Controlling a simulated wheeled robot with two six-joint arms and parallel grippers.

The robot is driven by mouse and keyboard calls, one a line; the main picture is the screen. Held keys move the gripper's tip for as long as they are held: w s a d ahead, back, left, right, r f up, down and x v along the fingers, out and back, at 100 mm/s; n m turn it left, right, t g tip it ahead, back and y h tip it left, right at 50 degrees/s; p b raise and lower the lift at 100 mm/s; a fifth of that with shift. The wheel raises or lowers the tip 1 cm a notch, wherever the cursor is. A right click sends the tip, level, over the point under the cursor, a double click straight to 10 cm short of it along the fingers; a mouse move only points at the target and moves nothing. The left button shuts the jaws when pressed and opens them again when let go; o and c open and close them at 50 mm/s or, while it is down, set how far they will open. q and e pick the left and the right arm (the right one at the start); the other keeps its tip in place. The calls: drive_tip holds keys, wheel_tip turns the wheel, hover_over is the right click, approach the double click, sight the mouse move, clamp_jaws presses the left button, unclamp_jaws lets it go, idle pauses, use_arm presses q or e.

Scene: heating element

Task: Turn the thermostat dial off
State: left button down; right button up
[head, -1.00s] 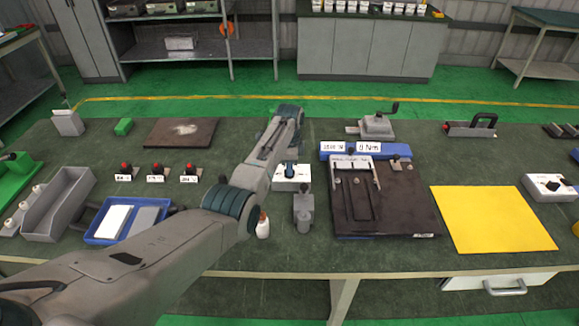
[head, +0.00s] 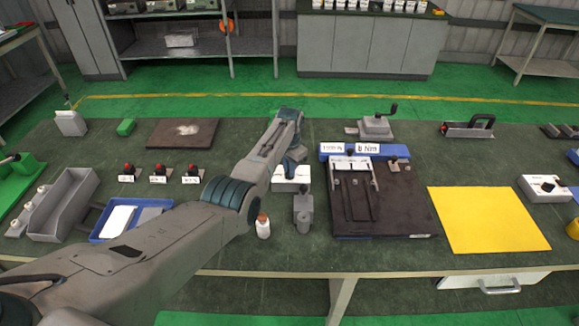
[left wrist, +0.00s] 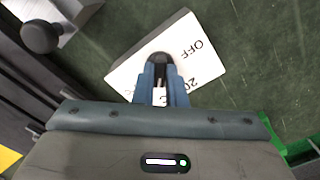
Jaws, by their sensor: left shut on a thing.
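The thermostat is a white box (head: 291,186) near the middle of the bench, partly hidden by my left arm. In the left wrist view the white box (left wrist: 190,42) shows the printing "OFF" and part of "20" on its face. Its dark round dial (left wrist: 160,57) sits between my blue left fingers. My left gripper (left wrist: 161,78) is shut on the dial; it also shows above the box in the head view (head: 290,168). The dial's pointer and exact setting are hidden by the fingers. My right gripper is not in view.
A grey upright fixture (head: 303,210) stands just in front of the thermostat, and a small bottle (head: 263,226) is to its left. A dark plate with rails (head: 400,215) lies to the right. A second white box with a black knob (head: 546,187) is at the far right.

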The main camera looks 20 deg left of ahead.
use_arm(q)
drive_tip(key=n+p, duration=0.1)
drive_tip(key=n, duration=0.5)
drive_tip(key=shift+w+r, duration=0.1)
drive_tip(key=shift+r, duration=0.05)
drive_tip(key=n, duration=0.7)
drive_tip(key=shift+n, duration=0.4)
drive_tip(key=n, duration=0.6)
drive_tip(key=shift+p, duration=0.4)
drive_tip(key=n, duration=0.6)
drive_tip(key=shift+n, duration=0.3)
drive_tip(key=c, duration=1.5)
unclamp_jaws()
